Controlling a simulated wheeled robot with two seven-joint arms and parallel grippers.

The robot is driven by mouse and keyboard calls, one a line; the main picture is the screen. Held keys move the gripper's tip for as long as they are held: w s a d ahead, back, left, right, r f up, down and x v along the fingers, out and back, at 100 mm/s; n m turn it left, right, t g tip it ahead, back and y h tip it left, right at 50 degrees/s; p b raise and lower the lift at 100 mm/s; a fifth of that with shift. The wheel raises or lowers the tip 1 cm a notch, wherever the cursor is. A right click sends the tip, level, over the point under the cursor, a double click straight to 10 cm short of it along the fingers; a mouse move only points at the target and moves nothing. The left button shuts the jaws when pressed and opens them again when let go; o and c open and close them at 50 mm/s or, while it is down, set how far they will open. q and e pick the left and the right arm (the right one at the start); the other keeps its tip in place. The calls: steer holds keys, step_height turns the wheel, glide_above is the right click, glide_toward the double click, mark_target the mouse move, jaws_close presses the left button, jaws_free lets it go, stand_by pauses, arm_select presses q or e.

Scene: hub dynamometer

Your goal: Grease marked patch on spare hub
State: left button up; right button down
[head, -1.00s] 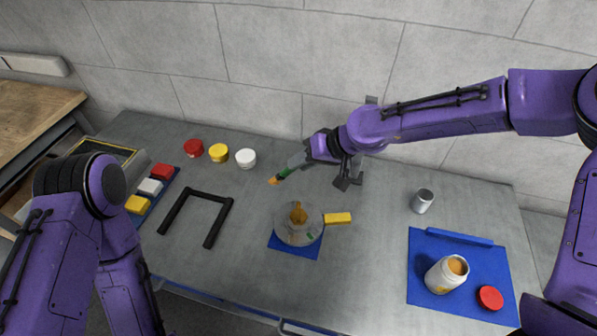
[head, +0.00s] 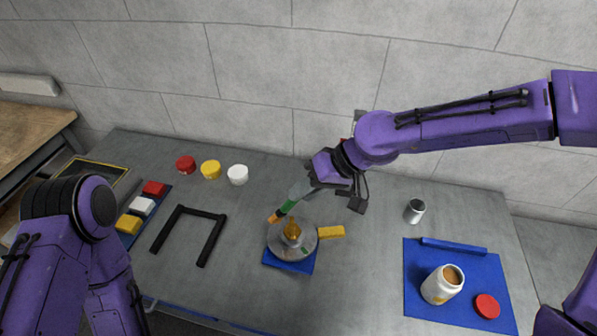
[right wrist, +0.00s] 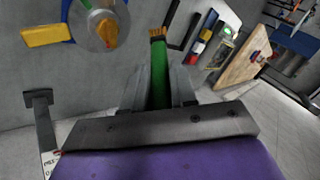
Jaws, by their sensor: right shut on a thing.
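The spare hub (head: 277,247) is a grey disc with an amber centre piece, lying on a small blue mat (head: 291,267). A small green mark (head: 306,250) shows on its face; it looks like the marked patch. My right gripper (head: 301,191) is shut on a green-handled brush (head: 287,208) with an orange tip. The tip is just off the hub's upper-left rim in the head view; whether it touches cannot be told. The right wrist view also shows the brush (right wrist: 160,75), beside the hub (right wrist: 92,41). My left gripper is out of view; only its arm shows.
A yellow block (head: 331,232) lies right of the hub. An open jar (head: 438,288) and red lid (head: 487,306) are on a blue mat (head: 420,262), with a grey cup (head: 414,211) behind. A black U-shaped frame (head: 184,212) and three small tubs (head: 210,170) are left.

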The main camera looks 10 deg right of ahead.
mark_target(277, 217)
step_height(277, 217, down, 6)
steer(key=s, duration=0.1)
steer(key=shift+s+g, duration=0.25)
steer(key=shift+g, duration=0.05)
